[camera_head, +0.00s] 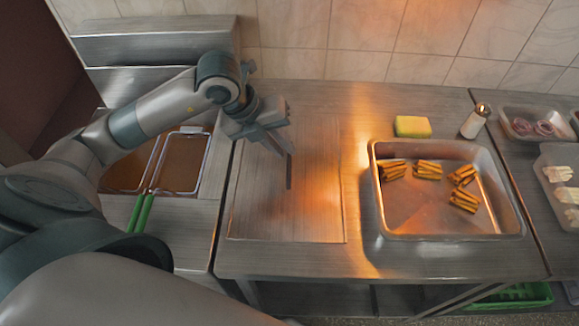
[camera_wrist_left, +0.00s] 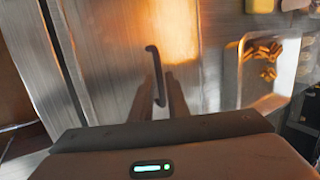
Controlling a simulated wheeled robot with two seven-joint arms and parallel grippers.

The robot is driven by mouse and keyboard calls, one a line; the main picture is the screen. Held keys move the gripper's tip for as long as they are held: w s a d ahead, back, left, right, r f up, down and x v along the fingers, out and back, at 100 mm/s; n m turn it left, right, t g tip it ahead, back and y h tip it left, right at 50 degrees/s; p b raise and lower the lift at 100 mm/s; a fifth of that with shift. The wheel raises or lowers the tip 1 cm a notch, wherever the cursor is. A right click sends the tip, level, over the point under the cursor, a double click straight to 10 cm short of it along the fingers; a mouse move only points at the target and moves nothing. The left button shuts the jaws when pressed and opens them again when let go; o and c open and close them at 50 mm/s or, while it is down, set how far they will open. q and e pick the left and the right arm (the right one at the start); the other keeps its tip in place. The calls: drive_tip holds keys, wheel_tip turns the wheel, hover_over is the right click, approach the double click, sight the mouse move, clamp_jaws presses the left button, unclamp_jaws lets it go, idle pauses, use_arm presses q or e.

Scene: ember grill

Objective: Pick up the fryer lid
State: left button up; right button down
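The fryer lid (camera_head: 318,205) is a flat rectangular steel panel lying on the steel counter, also seen in the left wrist view (camera_wrist_left: 110,60). Its thin dark bar handle (camera_head: 289,172) stands near its middle and shows in the left wrist view (camera_wrist_left: 154,72). My left gripper (camera_head: 281,145) is above the lid, close to the handle. In the left wrist view its two fingers (camera_wrist_left: 160,92) are apart, with the handle showing between and beyond them. I cannot tell whether they touch it. My right gripper is not in view.
The fryer (camera_head: 181,162) with brown oil and green-handled baskets is left of the lid. A steel tray (camera_head: 412,232) with several fried pieces sits to the right, with a yellow-green sponge (camera_head: 412,127) and a shaker (camera_head: 475,121) behind it. Food containers (camera_head: 540,116) stand far right.

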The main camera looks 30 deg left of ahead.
sight(289, 157)
use_arm(q)
drive_tip(key=shift+d+f+p, duration=0.2)
drive_tip(key=shift+f+p, duration=0.1)
drive_tip(key=shift+f, duration=0.1)
drive_tip(key=x, duration=0.1)
drive_tip(key=p+x, duration=0.1)
drive_tip(key=x, duration=0.1)
drive_tip(key=shift+s, duration=0.25)
drive_tip(key=shift+w+d+f, duration=0.15)
drive_tip(key=shift+f, duration=0.35)
clamp_jaws()
drive_tip(key=shift+r, duration=0.1)
